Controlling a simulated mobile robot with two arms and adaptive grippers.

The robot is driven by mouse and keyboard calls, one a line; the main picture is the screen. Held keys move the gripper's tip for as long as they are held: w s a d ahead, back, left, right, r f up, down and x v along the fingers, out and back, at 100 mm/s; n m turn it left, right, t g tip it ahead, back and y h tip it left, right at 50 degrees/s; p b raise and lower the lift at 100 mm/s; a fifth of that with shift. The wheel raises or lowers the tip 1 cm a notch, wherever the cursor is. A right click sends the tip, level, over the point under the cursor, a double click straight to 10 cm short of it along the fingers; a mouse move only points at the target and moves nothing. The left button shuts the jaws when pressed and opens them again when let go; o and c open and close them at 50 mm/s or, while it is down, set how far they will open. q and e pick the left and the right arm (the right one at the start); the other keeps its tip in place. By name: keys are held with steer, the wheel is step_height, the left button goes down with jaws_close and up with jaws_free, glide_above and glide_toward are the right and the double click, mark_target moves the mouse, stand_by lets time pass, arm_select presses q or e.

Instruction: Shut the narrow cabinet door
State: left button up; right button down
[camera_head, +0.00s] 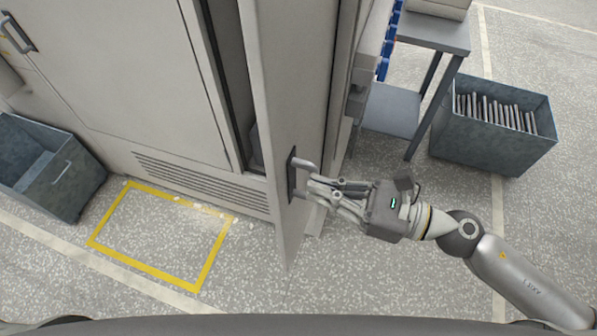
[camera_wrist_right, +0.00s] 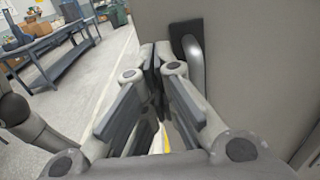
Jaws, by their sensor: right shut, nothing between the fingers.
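The narrow cabinet door (camera_head: 290,85) stands ajar in the head view, swung out from the cabinet (camera_head: 120,75), with a dark gap at its left. Its handle (camera_head: 305,164) is a light loop on a dark plate, low on the door; it also shows in the right wrist view (camera_wrist_right: 192,58). My right gripper (camera_head: 315,188) is shut and empty, its fingertips beside the handle and close to the door face. Whether they touch is unclear. In the right wrist view the fingertips (camera_wrist_right: 156,60) meet just left of the handle. My left gripper is not in view.
A grey bin with several rods (camera_head: 490,150) stands at right, beside a grey table (camera_head: 430,32). Another grey bin (camera_head: 75,185) stands at left. A yellow floor outline (camera_head: 140,265) marks clear floor before the cabinet. Vent slats (camera_head: 200,180) run along the cabinet's base.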

mark_target(283, 178)
steer(key=p+x, duration=0.2)
steer(key=x, duration=0.1)
steer(key=shift+a+r, duration=0.1)
steer(key=shift+r, duration=0.05)
steer(key=shift+w+a, duration=0.25)
steer(key=shift+a, duration=0.3)
steer(key=shift+f, duration=0.2)
